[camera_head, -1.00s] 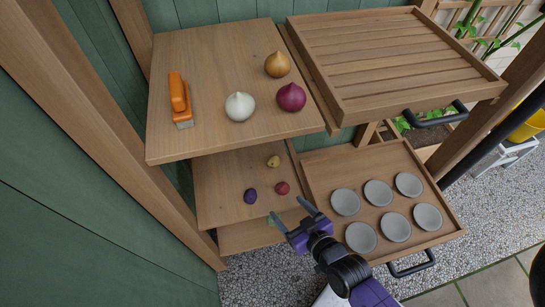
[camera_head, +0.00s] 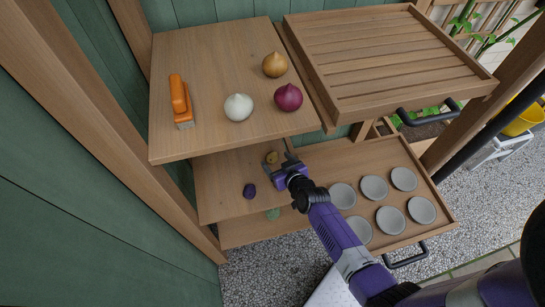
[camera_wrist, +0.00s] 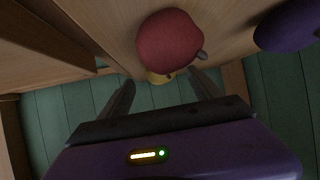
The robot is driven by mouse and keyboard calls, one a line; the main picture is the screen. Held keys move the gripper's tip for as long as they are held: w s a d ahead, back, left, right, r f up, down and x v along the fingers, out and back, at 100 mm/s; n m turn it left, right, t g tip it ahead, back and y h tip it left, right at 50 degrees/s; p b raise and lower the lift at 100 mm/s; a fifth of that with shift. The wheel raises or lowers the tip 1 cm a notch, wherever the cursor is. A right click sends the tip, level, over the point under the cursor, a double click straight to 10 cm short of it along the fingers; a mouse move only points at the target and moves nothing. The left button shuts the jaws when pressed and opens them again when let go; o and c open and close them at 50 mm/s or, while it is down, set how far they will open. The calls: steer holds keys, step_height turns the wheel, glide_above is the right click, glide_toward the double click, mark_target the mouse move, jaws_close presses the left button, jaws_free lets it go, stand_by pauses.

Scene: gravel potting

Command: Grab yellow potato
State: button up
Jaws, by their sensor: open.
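The small yellow potato (camera_head: 272,157) lies on the middle shelf, just beyond my gripper's fingers. In the wrist view the yellow potato (camera_wrist: 158,78) shows as a sliver, mostly hidden by the red potato (camera_wrist: 170,40). The red potato is hidden behind my gripper in the head view. My gripper (camera_head: 278,164) is open and reaches in over the middle shelf. In the wrist view its fingers (camera_wrist: 162,78) are spread, with the yellow sliver between their tips. I cannot tell whether they touch anything.
A purple potato (camera_head: 250,191) lies on the middle shelf (camera_head: 217,178), left of my gripper. The upper shelf (camera_head: 200,60) overhangs it, with several onions and an orange tool (camera_head: 180,100). A pulled-out tray (camera_head: 437,193) with several grey discs is at right.

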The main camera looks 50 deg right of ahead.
mark_target(273, 157)
steer(key=shift+x, duration=1.4)
steer(key=c, duration=1.4)
steer(key=shift+r, duration=0.15)
steer(key=shift+c, duration=0.2)
